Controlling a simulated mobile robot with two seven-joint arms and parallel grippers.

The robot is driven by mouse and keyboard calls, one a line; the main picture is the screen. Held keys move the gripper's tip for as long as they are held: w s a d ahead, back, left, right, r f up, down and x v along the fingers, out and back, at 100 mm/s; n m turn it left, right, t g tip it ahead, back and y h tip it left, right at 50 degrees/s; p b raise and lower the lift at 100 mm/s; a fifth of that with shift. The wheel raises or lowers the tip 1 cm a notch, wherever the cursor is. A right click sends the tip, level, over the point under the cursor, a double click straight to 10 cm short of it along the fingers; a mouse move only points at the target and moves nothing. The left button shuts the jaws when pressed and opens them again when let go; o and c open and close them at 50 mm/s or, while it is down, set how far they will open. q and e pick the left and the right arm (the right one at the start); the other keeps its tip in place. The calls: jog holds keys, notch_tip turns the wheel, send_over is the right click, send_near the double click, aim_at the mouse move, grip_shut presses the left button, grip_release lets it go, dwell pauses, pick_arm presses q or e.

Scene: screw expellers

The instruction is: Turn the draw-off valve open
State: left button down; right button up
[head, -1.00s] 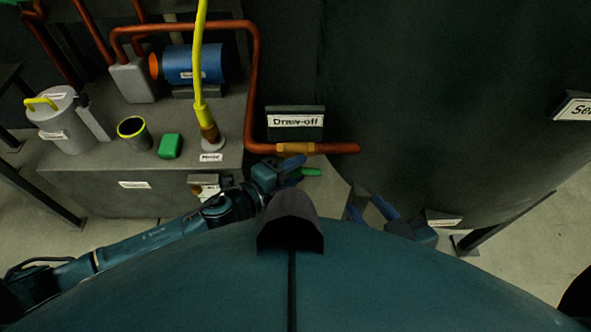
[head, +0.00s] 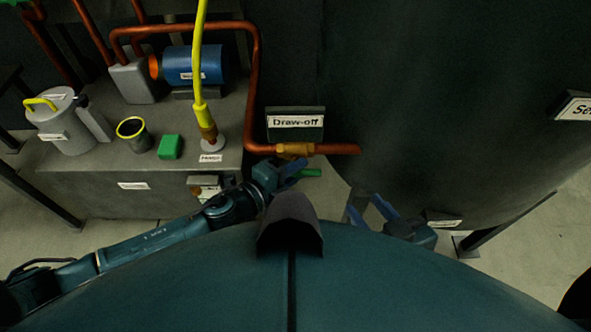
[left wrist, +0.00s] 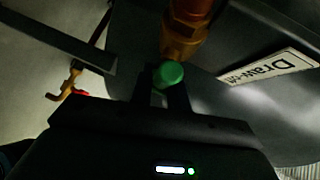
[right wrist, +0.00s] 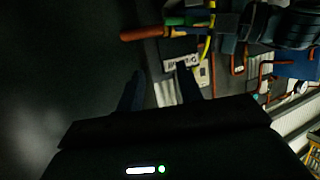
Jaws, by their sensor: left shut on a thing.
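The draw-off valve has a brass body (head: 294,149) on the copper pipe, below the "Draw-off" sign (head: 296,122). Its green handle (head: 309,173) sticks out to the right of my left gripper (head: 292,172). In the left wrist view the rounded green handle end (left wrist: 168,74) sits between my left fingertips, just below the brass body (left wrist: 183,36). My left gripper is shut on this handle. The fingers hide part of it. My right gripper (head: 370,208) is open and empty, beside the large dark tank, apart from the valve.
The large dark tank (head: 440,110) fills the right side, behind both grippers. A grey bench (head: 100,185) at the left carries a blue motor (head: 192,65), a cup (head: 134,133) and a green block (head: 170,147). A small red-handled tap (left wrist: 70,85) shows in the left wrist view.

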pick_arm(q)
jog(key=shift+s+f+n+h+b, duration=0.1)
jog(key=shift+f+n+h+b, duration=0.25)
jog(key=shift+b, duration=0.65)
jog(key=shift+t, duration=0.3)
jog(key=shift+r, duration=0.2)
pick_arm(e)
jog(key=shift+w+a+f+n, duration=0.25)
jog(key=shift+f+n, duration=0.05)
jog(key=shift+f, duration=0.15)
jog(key=shift+w+a+f+n, duration=0.2)
jog(key=shift+w+f+n, duration=0.1)
jog(key=shift+f, duration=0.15)
jog(key=shift+s, duration=0.1)
pick_arm(q)
jog(key=c, duration=1.4)
grip_release()
pick_arm(e)
jog(key=shift+f, duration=0.1)
pick_arm(q)
jog(key=shift+o, duration=0.2)
jog(key=shift+r, duration=0.1)
